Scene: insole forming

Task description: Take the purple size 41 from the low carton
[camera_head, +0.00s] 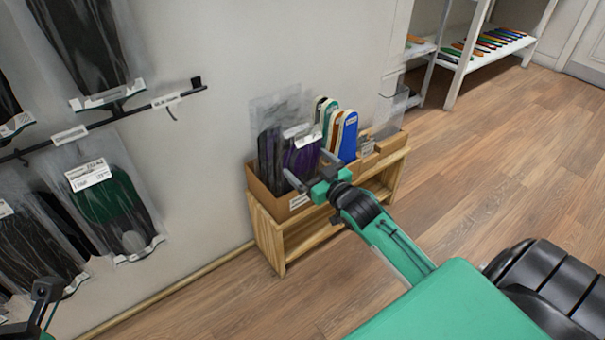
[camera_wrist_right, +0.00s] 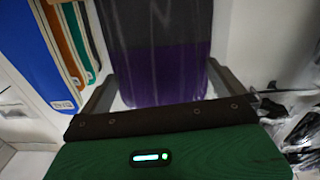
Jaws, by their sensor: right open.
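The low carton (camera_head: 268,202) is a brown open box on a low wooden bench against the wall. It holds clear-bagged insoles standing upright, dark ones at left and a purple one (camera_head: 302,158) at right. My right gripper (camera_head: 309,168) is open in front of the purple insole. In the right wrist view the grey-and-purple bagged insole (camera_wrist_right: 160,70) stands between the two spread fingers; I cannot tell whether they touch it. Its size label is not readable. My left gripper (camera_head: 46,290) shows only partly at the lower left, and its jaw state is unclear.
Blue, white, orange and green insoles (camera_head: 344,135) stand right of the carton, close to my right gripper; the blue one (camera_wrist_right: 40,60) shows in the wrist view. Bagged insoles hang on a wall rail (camera_head: 130,111) at left. A white shelf (camera_head: 455,70) stands behind. The wooden floor is clear.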

